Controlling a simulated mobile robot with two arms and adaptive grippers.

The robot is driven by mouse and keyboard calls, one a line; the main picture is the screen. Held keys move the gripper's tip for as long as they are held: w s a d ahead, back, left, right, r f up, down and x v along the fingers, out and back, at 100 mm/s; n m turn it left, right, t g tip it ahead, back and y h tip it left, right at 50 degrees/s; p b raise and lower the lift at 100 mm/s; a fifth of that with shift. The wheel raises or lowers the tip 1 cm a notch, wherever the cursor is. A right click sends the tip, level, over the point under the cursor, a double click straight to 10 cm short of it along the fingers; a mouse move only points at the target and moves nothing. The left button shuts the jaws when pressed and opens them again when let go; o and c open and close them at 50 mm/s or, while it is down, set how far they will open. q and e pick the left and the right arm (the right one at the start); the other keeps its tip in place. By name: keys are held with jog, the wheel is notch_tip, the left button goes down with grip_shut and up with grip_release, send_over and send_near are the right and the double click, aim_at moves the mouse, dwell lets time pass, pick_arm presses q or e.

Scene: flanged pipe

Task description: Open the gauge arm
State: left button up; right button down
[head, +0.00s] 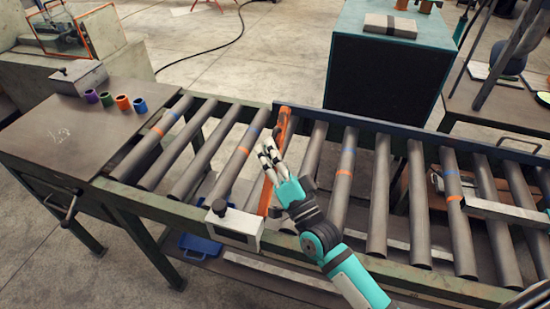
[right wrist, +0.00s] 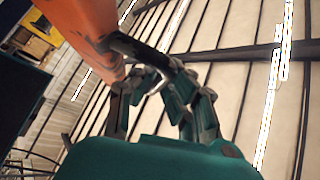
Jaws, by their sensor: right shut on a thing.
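The orange gauge arm (head: 282,128) lies across the roller conveyor, from the far blue rail to a pale box with a black knob (head: 232,226) at the near rail. In the right wrist view its orange end (right wrist: 85,28) fills the upper left, with a dark bar-like handle (right wrist: 135,46) sticking out from it. My right gripper (head: 268,152) is at the middle of the arm. The wrist view shows its fingers (right wrist: 163,88) shut on the handle; the exact contact is partly hidden. My left gripper is not in view.
Conveyor rollers (head: 342,180), some with blue and orange bands, extend to both sides. A side table (head: 60,130) at left carries several coloured rings (head: 122,102) and a grey box. A teal cabinet (head: 385,75) stands behind the conveyor.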

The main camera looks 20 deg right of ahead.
jog(key=s+a+n+g+y+b, duration=0.2)
jog(key=s+a+n+y+b, duration=0.2)
jog(key=n, duration=0.5)
jog(key=s+a+n+g+y+b, duration=0.3)
jog(key=s+n+y+b, duration=0.3)
jog(key=s+n+y, duration=0.2)
jog(key=shift+s+a+r+n+y, duration=0.25)
jog(key=shift+a+n+y, duration=0.7)
jog(key=shift+y, duration=0.85)
jog(key=shift+d+n, duration=0.2)
jog(key=shift+n, duration=0.05)
jog(key=c, duration=1.6)
grip_release()
jog(key=shift+c, duration=0.2)
jog(key=v, duration=0.7)
jog(key=shift+f, duration=0.2)
